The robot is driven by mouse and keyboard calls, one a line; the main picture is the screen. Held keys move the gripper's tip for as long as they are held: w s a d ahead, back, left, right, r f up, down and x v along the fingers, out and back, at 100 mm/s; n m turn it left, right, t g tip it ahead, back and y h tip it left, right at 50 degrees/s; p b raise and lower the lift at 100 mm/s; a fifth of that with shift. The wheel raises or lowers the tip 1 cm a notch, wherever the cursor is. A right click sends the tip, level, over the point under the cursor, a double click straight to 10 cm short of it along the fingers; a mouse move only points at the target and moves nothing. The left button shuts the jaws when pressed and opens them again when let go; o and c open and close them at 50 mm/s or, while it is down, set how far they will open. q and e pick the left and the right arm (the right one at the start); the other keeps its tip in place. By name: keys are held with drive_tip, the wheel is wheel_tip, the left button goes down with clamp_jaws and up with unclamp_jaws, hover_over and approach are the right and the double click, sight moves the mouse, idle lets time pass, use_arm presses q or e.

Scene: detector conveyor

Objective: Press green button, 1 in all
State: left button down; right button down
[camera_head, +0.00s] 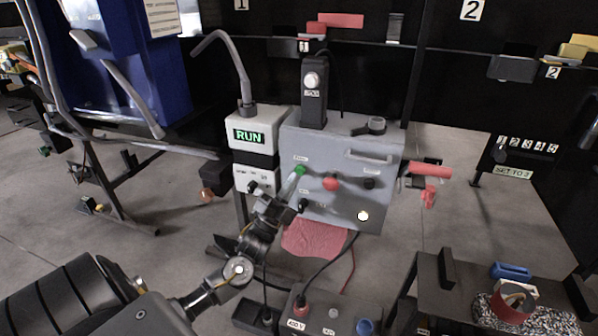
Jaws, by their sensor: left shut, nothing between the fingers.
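The green button (299,169) is on the upper left of the grey control box's front panel (345,205), left of a red knob-like button (330,184). My left arm comes up from the lower left. My left gripper (295,178) is shut and empty, with its fingertips right at the green button, just below and left of it. I cannot tell whether the tips touch the button. The gripper covers part of the panel's left edge. My right gripper is not in view.
A box with a lit green RUN display (249,136) stands left of the panel. Black knobs and a lit white button (363,216) are on the panel. A red handle (430,170) sticks out at its right. A lower box with buttons (330,318) is in front.

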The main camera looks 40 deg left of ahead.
use_arm(q)
drive_tip(key=s, duration=0.1)
drive_tip(key=s+d+p, duration=0.1)
drive_tip(key=s, duration=0.1)
drive_tip(key=s+p, duration=0.1)
drive_tip(key=shift+s+d, duration=0.35)
idle(0.9)
